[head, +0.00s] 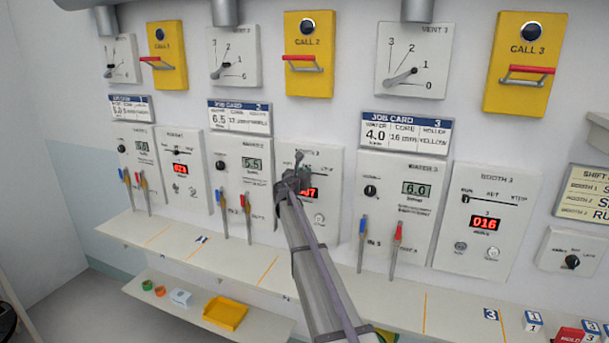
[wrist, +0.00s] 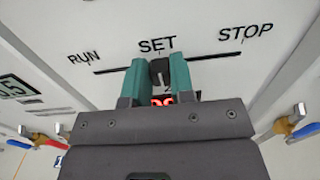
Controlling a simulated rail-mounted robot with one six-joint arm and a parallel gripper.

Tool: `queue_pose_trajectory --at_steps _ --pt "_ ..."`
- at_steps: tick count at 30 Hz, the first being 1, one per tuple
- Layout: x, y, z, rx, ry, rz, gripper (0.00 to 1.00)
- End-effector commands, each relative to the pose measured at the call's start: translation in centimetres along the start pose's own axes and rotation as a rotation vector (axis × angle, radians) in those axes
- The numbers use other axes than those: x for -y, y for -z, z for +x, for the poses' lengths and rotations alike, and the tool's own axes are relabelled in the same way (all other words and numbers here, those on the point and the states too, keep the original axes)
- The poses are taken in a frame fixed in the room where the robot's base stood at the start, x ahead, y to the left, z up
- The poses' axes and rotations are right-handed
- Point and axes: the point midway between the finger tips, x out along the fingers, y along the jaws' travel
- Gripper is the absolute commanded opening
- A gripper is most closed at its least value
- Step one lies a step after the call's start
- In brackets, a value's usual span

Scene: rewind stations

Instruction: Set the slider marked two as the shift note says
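The slider on booth panel two (head: 328,165) shows in the wrist view as a dark knob (wrist: 160,72) on a black slot with RUN at left, SET in the middle and STOP at right. The knob stands under SET. My gripper (wrist: 160,80) has its two teal fingers on either side of the knob, with hardly any gap, so it looks shut on it. In the head view my gripper (head: 295,178) covers part of that panel and its red display. The shift note (head: 588,195) is at the right edge, cut off; its lines begin with booth names and its lowest word starts "RU".
Slider panel three (head: 487,222) is to the right, its knob at the left end. A shelf (head: 410,290) runs below. Yellow call boxes (head: 309,42) hang above.

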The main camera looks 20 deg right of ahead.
Motion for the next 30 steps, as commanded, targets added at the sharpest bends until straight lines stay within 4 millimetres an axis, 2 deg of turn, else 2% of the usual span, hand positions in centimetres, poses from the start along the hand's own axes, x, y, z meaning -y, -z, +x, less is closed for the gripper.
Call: queue_pose_trajectory --at_steps 1,8,17,22,30 --pt "0.0 0.0 0.0 -0.001 0.0 0.002 0.26" --pt "0.0 0.0 0.0 0.0 0.0 0.001 0.48" --pt "0.1 0.0 -0.3 0.0 0.0 0.001 0.49" --pt "0.2 0.0 -2.9 0.0 -0.001 0.001 0.49" --pt "0.2 0.0 -9.5 0.0 -0.001 0.001 0.49"
